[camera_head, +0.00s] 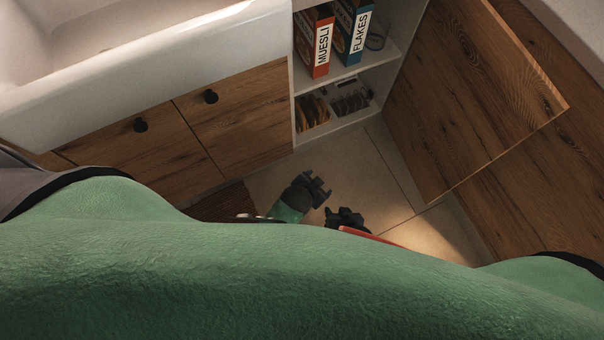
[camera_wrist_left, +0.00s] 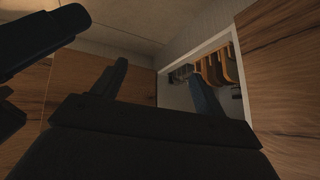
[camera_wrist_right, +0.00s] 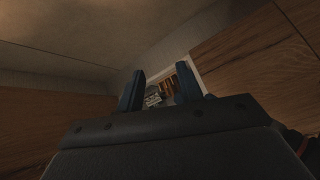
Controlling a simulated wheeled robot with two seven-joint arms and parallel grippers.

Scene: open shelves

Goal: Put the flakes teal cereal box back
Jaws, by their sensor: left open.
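The flakes teal cereal box (camera_head: 358,35) stands upright on the upper shelf of the open cabinet in the head view, its spine facing out. The red muesli box (camera_head: 322,45) stands to its left. My left gripper (camera_head: 322,184) is low over the floor in front of the cabinet, open and empty. Its fingers (camera_wrist_left: 157,88) are wide apart in the left wrist view. My right gripper (camera_head: 357,217) is to the right and nearer my body. Its fingers (camera_wrist_right: 160,88) are apart with nothing between them. Neither gripper touches the box.
The lower shelf holds brown plates (camera_head: 312,112) and a dark rack (camera_head: 350,101). An open wooden door (camera_head: 470,100) bounds the cabinet on the right. Closed wooden fronts (camera_head: 235,110) lie to the left under a white sink (camera_head: 150,70). The floor (camera_head: 355,160) before the cabinet is clear.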

